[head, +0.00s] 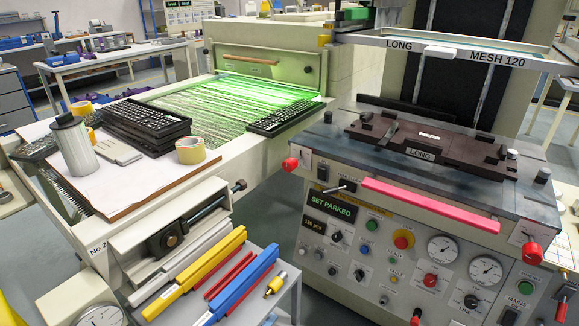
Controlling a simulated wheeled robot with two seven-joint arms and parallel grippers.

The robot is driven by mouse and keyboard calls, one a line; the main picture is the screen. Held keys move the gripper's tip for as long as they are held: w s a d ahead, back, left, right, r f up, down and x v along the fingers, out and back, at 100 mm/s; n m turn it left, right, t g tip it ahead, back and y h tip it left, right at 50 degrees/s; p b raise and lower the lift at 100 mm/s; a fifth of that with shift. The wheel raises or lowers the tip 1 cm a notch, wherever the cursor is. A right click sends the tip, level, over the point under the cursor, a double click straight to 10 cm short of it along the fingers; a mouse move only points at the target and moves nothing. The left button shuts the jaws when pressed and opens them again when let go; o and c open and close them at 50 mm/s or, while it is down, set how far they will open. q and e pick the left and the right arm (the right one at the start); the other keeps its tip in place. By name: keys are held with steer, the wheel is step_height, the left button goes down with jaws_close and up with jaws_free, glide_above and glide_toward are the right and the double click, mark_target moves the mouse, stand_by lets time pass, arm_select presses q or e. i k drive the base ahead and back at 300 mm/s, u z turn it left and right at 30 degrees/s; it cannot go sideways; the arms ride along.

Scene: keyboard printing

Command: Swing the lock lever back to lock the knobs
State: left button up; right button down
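The printing machine's front panel (392,262) is on the right in the head view. A red knob (290,164) sits at its upper left corner and another red knob (530,253) at its right end. A small dark lever with a pale tip (340,187) sticks out of the panel right of the left red knob, above the green "SET PARKED" display (330,202). It looks like the lock lever, but I cannot read its label or tell its lock state. Neither of my grippers is in view, and nothing visible touches the lever or knobs.
A pink-red bar (430,204) runs along the machine's front edge. A dark "LONG" fixture (432,148) lies on its bed. Left are a conveyor with green light (220,98), stacked black keyboards (145,122), and a side table with yellow (195,274) and blue (238,286) squeegees.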

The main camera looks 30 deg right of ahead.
mark_target(332, 190)
steer(key=u, duration=1.7)
steer(key=k, duration=0.8)
steer(key=z, duration=1.7)
